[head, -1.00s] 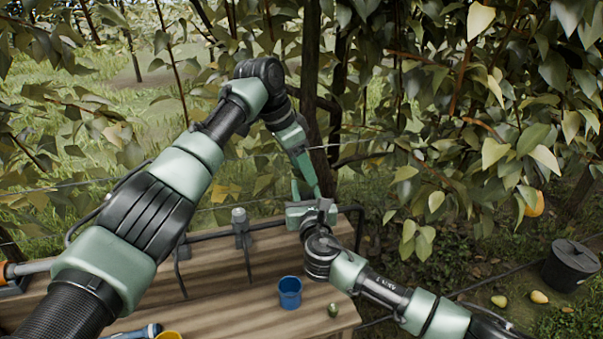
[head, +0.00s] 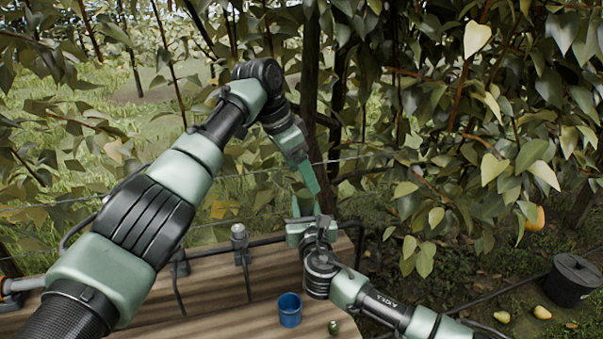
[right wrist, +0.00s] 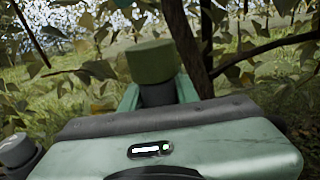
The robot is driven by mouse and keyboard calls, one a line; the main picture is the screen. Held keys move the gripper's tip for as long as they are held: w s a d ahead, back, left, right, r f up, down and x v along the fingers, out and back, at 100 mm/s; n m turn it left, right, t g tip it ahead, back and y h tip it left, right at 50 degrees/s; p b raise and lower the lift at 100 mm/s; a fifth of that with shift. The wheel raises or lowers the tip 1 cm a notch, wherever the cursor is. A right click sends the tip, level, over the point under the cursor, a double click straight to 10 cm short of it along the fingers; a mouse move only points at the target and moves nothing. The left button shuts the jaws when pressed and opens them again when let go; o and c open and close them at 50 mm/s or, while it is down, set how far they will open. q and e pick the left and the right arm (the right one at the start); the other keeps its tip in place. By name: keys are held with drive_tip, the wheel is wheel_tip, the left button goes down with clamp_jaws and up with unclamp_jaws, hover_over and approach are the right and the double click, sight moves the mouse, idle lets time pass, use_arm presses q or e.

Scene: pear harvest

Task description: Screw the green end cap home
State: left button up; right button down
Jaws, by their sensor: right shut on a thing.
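The green end cap (right wrist: 152,62) shows in the right wrist view as a short green cylinder on top of a dark cylindrical part (right wrist: 158,95). My right gripper (right wrist: 158,97) has its teal fingers on either side of that dark part and is shut on it. In the head view the right gripper (head: 307,212) is at the far right end of the bench, and the cap cannot be made out there. My left gripper (head: 310,183) points down just above the right one. Its fingers overlap from this angle, so its opening is unclear.
The wooden bench (head: 220,308) carries a blue cup (head: 289,310) and a small green object (head: 334,327). A dark pipe with a grey-topped fitting (head: 239,233) runs along its back. Pear branches hang close on the right. A black bucket (head: 573,280) stands on the ground.

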use_arm(q)
drive_tip(key=v, duration=1.1)
drive_tip(key=shift+r, duration=0.2)
use_arm(e)
drive_tip(key=shift+f, duration=0.2)
use_arm(q)
drive_tip(key=shift+a, duration=0.1)
use_arm(e)
drive_tip(key=c, duration=1)
unclamp_jaws()
drive_tip(key=shift+o, duration=0.2)
drive_tip(key=shift+r, duration=0.1)
drive_tip(key=shift+s, duration=0.1)
use_arm(q)
drive_tip(key=shift+r+p, duration=0.75)
drive_tip(key=shift+p, duration=0.05)
use_arm(e)
drive_tip(key=s+d, duration=0.1)
drive_tip(key=s, duration=0.6)
drive_tip(key=shift+s+d, duration=0.2)
drive_tip(key=shift+s, duration=0.1)
